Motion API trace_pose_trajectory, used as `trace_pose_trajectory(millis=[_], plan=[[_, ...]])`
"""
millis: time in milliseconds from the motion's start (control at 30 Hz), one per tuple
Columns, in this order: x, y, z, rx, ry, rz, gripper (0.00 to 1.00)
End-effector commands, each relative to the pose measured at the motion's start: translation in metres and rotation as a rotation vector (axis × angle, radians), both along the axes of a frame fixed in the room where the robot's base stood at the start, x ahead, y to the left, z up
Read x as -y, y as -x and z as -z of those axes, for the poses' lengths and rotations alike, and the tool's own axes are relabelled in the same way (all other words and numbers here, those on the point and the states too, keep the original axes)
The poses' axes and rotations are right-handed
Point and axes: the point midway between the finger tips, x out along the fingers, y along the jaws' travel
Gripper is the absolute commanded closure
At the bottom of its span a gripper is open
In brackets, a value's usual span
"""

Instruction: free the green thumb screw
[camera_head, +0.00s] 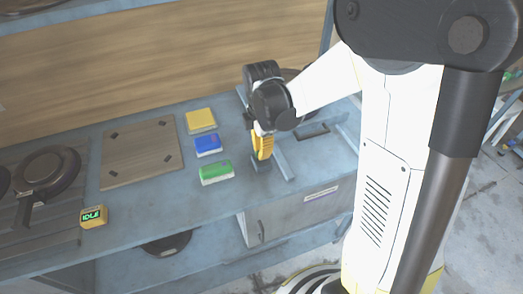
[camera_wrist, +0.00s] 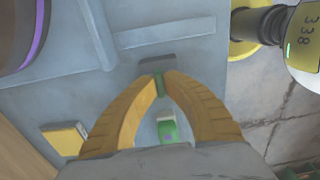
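My gripper (camera_head: 262,157) points down over the blue-grey worktop, right of the coloured blocks. In the wrist view its two yellow fingers (camera_wrist: 159,82) come together at the tips. A small green piece, which looks like the green thumb screw (camera_wrist: 158,86), sits between the fingertips with a finger against each side. How deep it is seated is hidden. The screw is hidden in the head view. A dark grey block (camera_head: 264,165) is right under the fingers there.
Yellow (camera_head: 201,120), blue (camera_head: 208,146) and green (camera_head: 216,172) blocks lie left of my gripper. A raised rail (camera_head: 283,164) lies just right of my gripper.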

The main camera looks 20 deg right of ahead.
Motion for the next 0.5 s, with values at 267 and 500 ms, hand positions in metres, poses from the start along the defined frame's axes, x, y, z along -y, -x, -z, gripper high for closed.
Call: trace_pose_trajectory(millis=[267,500], plan=[[-0.0001,0.0003,0.0002,-0.001,0.000,0.001,0.68],[0.0000,0.0001,-0.0002,0.000,0.000,0.001,0.68]])
